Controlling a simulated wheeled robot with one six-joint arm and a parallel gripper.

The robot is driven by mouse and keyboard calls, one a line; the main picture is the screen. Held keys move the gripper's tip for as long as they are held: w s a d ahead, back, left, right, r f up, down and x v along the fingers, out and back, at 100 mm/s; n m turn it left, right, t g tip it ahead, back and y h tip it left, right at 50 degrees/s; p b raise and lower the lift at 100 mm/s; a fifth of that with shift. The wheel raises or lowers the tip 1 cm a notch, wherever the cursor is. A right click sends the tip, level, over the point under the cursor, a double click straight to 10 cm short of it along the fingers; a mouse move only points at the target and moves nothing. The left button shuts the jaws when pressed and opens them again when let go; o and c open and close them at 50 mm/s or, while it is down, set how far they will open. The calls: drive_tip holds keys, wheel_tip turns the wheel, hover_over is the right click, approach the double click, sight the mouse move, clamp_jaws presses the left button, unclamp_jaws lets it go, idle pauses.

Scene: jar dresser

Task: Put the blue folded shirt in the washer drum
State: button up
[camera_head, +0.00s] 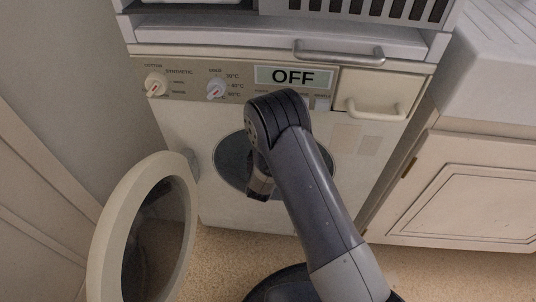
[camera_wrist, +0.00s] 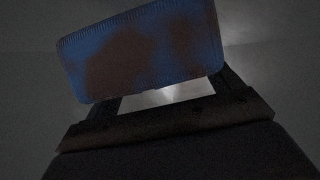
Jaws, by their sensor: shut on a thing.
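The blue folded shirt (camera_wrist: 140,48), with large brown patches, shows in the wrist view as a flat, tilted, stitched-edge piece between the fingers of my gripper (camera_wrist: 168,92). My gripper is shut on it. In the head view my gripper (camera_head: 260,188) points into the round opening of the washer drum (camera_head: 230,160), and my arm covers much of that opening. The shirt cannot be made out in the head view. The wrist view's surroundings are dark grey, with a bright spot behind the fingers. The washer door (camera_head: 106,232) stands wide open to the left.
The washer's front panel (camera_head: 185,125) has two dials and an "OFF" display (camera_head: 293,77). A drawer handle (camera_head: 375,110) sticks out at upper right, below a metal bar handle (camera_head: 338,56). A cream cabinet (camera_head: 470,190) stands to the right. A wall is at left.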

drive_tip(key=shift+f+b, duration=0.4)
drive_tip(key=shift+f, duration=0.05)
drive_tip(key=shift+f, duration=0.15)
drive_tip(key=o, duration=0.9)
drive_tip(key=shift+r+p, duration=0.55)
drive_tip(key=shift+r, duration=0.1)
drive_tip(key=p+v, duration=0.3)
drive_tip(key=v, duration=0.9)
